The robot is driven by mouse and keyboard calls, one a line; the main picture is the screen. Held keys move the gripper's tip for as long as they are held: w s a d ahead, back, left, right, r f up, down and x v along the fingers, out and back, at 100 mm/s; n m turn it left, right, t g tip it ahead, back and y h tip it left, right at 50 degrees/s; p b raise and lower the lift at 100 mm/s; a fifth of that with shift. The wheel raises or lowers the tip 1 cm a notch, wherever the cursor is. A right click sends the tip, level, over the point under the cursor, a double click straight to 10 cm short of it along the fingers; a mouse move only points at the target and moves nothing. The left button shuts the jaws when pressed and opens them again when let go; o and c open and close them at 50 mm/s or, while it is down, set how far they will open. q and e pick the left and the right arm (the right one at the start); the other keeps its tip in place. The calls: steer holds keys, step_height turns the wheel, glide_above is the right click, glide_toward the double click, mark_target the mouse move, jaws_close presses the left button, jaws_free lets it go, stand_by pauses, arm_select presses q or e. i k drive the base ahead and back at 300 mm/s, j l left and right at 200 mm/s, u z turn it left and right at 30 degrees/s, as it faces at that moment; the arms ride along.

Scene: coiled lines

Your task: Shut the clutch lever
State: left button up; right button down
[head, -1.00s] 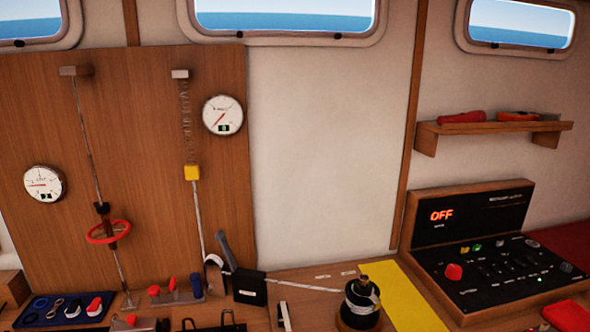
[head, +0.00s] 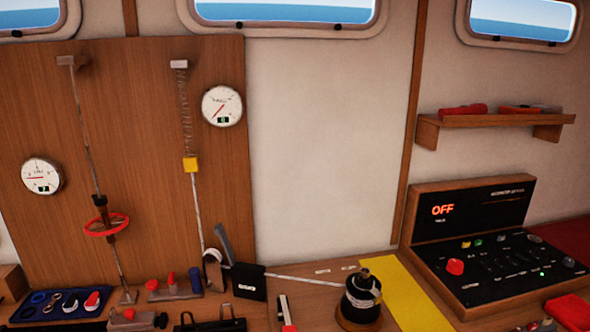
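The clutch is a black box (head: 250,282) on the bench, below the wooden panel. Its grey clutch lever (head: 222,243) stands raised, tilted up and to the left from the box. A pale line (head: 305,283) runs from the right of the clutch to the black winch (head: 360,296). On the other side, a line (head: 197,210) comes down the panel to a small block (head: 212,268) beside the clutch. Neither of my grippers shows in the head view.
A red ring (head: 106,224) sits on a slanted line at the left. A blue tray (head: 66,303) with small parts lies at the front left. A yellow sheet (head: 405,295) lies right of the winch. The control console (head: 490,250) reads OFF. The wall above the clutch is clear.

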mark_target(219, 230)
steer(key=j+z, duration=0.15)
steer(key=j, duration=0.3)
steer(key=j+z, duration=0.15)
steer(key=j, duration=0.35)
steer(key=k+j+z, duration=0.1)
steer(key=j, duration=0.35)
steer(key=k+j+z, duration=0.15)
steer(key=j, duration=0.3)
steer(key=j+z, duration=0.15)
steer(key=j, duration=0.3)
steer(key=k+j+z, duration=0.15)
steer(key=j, duration=0.3)
steer(key=k+j+z, duration=0.15)
steer(key=j, duration=0.25)
steer(key=k+j+z, duration=0.1)
steer(key=j, duration=0.3)
steer(key=k+l+u, duration=0.1)
steer(key=l+u, duration=0.15)
steer(key=u, duration=0.15)
steer(key=k+l+u, duration=0.1)
steer(key=u, duration=0.3)
steer(key=k+l+u, duration=0.15)
steer(key=u, duration=0.25)
steer(key=l, duration=0.1)
